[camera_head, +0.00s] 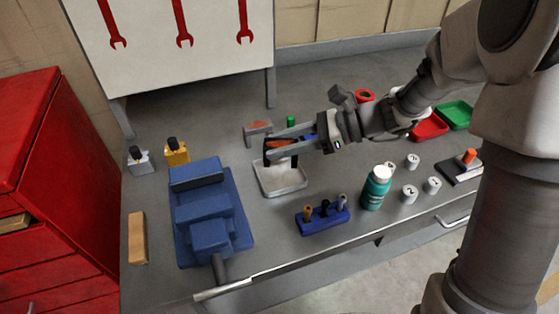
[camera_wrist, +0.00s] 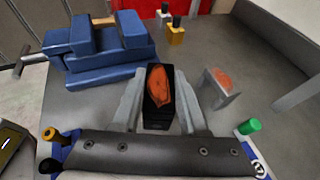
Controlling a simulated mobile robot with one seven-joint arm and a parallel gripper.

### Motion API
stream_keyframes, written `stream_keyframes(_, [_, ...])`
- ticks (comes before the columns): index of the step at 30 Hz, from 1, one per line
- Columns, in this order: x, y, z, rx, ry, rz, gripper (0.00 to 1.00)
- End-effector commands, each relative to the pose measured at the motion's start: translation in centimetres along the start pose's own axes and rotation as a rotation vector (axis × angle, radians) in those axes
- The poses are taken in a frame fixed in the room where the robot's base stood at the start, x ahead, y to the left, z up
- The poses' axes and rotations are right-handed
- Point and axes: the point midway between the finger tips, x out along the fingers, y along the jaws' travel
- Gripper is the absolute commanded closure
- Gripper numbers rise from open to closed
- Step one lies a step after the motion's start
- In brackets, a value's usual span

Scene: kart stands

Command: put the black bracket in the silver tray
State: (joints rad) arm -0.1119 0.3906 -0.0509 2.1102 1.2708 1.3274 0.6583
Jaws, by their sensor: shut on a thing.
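My gripper (camera_head: 281,144) is shut on the black bracket (camera_wrist: 158,92), which has an orange face and also shows in the head view (camera_head: 269,152). In the wrist view the bracket is upright between the two grey fingers (camera_wrist: 158,100). In the head view the silver tray (camera_head: 284,194) lies on the bench below my gripper, and the bracket is held above its far part. The arm and bracket hide part of the tray's far side. I cannot make the tray out surely in the wrist view.
A grey bracket with an orange face (camera_head: 258,128) stands just behind the tray. A blue vise (camera_head: 208,215) is left of it. A blue holder (camera_head: 322,220) and a teal bottle (camera_head: 375,190) stand in front and right. Red (camera_head: 430,127) and green (camera_head: 456,115) bins are farther right.

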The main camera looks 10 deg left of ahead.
Motion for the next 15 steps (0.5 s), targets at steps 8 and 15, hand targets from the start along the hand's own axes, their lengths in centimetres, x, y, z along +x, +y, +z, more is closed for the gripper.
stream_keyframes(8, [1.3,0.2,-2.1,0.003,0.0,0.001,1.0])
stream_keyframes(15, [2.0,0.1,-3.7,-0.001,-0.001,-0.001,1.0])
